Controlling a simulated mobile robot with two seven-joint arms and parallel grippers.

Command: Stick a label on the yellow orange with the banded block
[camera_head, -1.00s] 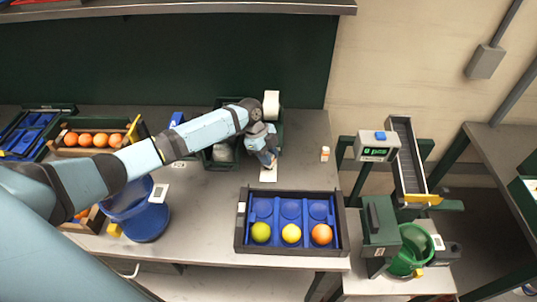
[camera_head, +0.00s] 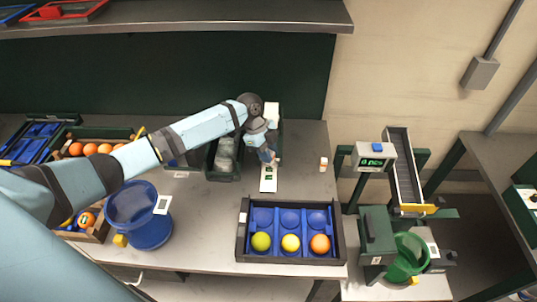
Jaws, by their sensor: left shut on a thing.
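My left gripper (camera_head: 268,157) is just above a white card (camera_head: 268,185) with dark marks, on the table behind the tray. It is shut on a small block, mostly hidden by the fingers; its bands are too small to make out. The blue tray (camera_head: 241,245) with a dark frame holds a yellow-green orange (camera_head: 261,241) at left, a yellow orange (camera_head: 290,243) in the middle and a deeper orange one (camera_head: 320,244) at right, in its front row. The round places behind them are empty. My right gripper is not in view.
A dark green bin (camera_head: 222,175) stands left of the gripper, and a small white-and-orange bottle (camera_head: 323,163) to its right. A blue bucket (camera_head: 147,230) and a crate of oranges (camera_head: 138,137) are at left. A scale display (camera_head: 375,156) and green bucket (camera_head: 408,258) are at right.

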